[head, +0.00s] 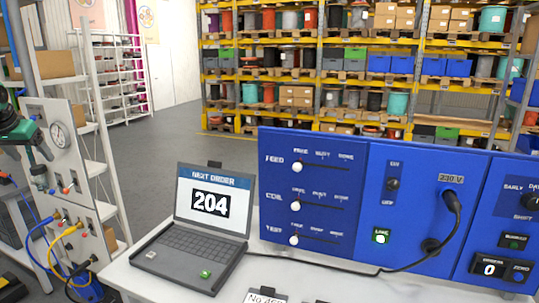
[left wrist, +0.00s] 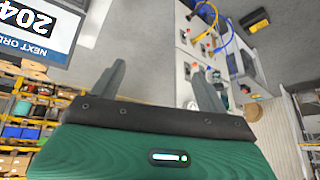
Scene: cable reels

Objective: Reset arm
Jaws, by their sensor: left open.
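My left gripper (head: 38,150) shows at the left edge of the head view, a green body with dark fingers in front of the grey panel. In the left wrist view my left gripper (left wrist: 158,72) has its two grey fingers spread apart with nothing between them. My right gripper is in neither view. The laptop (head: 195,245) stands open on the white table and reads "NEXT ORDER 204"; its screen also shows upside down in the left wrist view (left wrist: 45,35). The blue control panel (head: 340,215) stands to its right, with three sliders, a lit green button and a plugged black cable.
The grey panel (head: 62,165) at left carries a gauge, with blue and yellow cables (head: 68,232) below. A white table (head: 150,285) lies in front. Loaded yellow racks (head: 330,75) stand at the back, with open grey floor before them.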

